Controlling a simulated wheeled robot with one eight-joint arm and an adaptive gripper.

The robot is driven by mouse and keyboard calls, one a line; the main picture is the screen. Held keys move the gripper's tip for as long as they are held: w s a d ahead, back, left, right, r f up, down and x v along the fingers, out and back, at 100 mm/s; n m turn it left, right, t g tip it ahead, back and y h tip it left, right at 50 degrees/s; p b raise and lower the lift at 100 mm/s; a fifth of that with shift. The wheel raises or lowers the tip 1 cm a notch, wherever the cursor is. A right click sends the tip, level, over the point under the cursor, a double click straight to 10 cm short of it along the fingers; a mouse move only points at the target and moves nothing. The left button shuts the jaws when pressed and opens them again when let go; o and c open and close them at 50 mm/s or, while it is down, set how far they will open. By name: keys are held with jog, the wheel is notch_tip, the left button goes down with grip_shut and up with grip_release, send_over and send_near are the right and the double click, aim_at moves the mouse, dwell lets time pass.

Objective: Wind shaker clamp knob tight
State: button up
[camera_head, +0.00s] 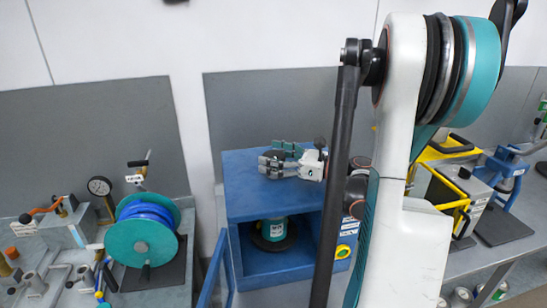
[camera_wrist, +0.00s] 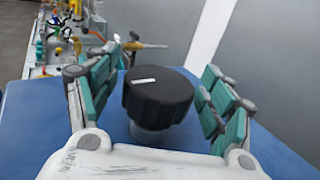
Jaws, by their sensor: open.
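A black fluted clamp knob (camera_wrist: 158,97) stands upright on a short grey stem above the blue top of the shaker cabinet (camera_head: 245,190). A white line marks the knob's top, lying nearly crosswise in the wrist view. My gripper (camera_wrist: 164,62) is open, with one teal-and-grey finger on each side of the knob and visible gaps to both. In the head view my gripper (camera_head: 272,155) lies low over the cabinet top, fingers pointing left, with the knob (camera_head: 278,155) partly hidden between them. A teal container (camera_head: 273,229) with a white label sits inside the cabinet opening.
The cabinet's blue door (camera_head: 214,270) stands open at left. A teal reel with blue hose (camera_head: 145,228) and a gauge (camera_head: 100,186) are on the left bench. Yellow-and-grey equipment (camera_head: 455,185) stands on the right bench. Grey panels rise behind.

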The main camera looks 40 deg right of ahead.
jog(key=shift+c, duration=0.5)
jog(key=c, duration=1)
jog(key=shift+o, duration=0.2)
jog(key=shift+m+h, duration=0.3)
jog(key=shift+h, duration=0.1)
